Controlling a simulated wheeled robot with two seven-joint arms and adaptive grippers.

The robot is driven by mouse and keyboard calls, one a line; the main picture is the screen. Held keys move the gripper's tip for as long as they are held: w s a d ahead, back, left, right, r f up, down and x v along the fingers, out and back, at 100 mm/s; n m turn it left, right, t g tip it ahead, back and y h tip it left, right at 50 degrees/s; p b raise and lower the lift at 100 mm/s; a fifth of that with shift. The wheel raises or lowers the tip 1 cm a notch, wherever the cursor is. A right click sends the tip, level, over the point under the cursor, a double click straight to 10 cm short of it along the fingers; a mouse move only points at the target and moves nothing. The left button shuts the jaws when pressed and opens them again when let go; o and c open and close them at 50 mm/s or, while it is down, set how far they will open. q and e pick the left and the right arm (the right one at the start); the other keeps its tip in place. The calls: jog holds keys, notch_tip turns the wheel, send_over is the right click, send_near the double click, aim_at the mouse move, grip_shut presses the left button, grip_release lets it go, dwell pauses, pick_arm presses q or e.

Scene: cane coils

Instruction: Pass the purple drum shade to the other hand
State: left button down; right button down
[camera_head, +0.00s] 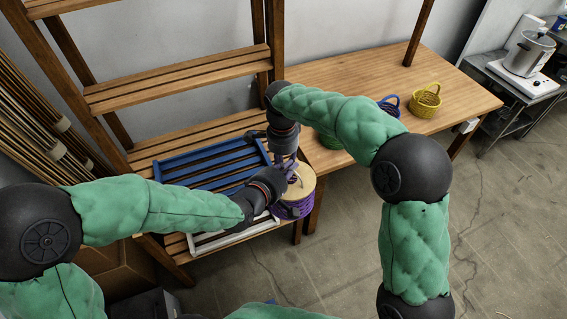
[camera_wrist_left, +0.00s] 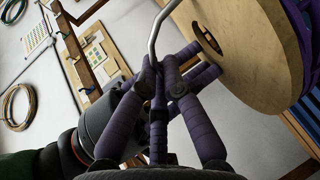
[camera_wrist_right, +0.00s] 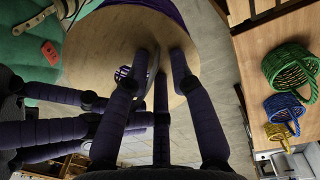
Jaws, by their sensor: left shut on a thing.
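The purple drum shade (camera_head: 292,208) has a pale wooden disc top and hangs near the low shelf's front right corner. Its disc (camera_wrist_left: 262,60) shows a hole and a curved metal rod in the left wrist view. My left gripper (camera_head: 287,178) is shut on the shade by that rod (camera_wrist_left: 153,45). My right gripper (camera_head: 285,160) comes down from above beside it. In the right wrist view the right fingers (camera_wrist_right: 163,58) are apart over the disc, with the rod between them. Whether they touch it is unclear. The purple side is mostly hidden there.
A blue slatted rack (camera_head: 205,165) lies on the low shelf. The wooden table (camera_head: 450,75) holds a yellow basket (camera_head: 426,100), a blue basket (camera_head: 390,105) and a green basket (camera_wrist_right: 290,68). A steel pot (camera_head: 528,53) stands far right. The floor at lower right is clear.

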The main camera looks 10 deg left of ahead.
jog(key=shift+s+f, duration=0.1)
jog(key=shift+f, duration=0.35)
grip_release()
jog(key=shift+r, duration=0.35)
jog(key=shift+r, duration=0.25)
notch_tip(320, 180, up, 11)
jog(key=shift+w+a+r, duration=0.2)
jog(key=shift+w, duration=0.15)
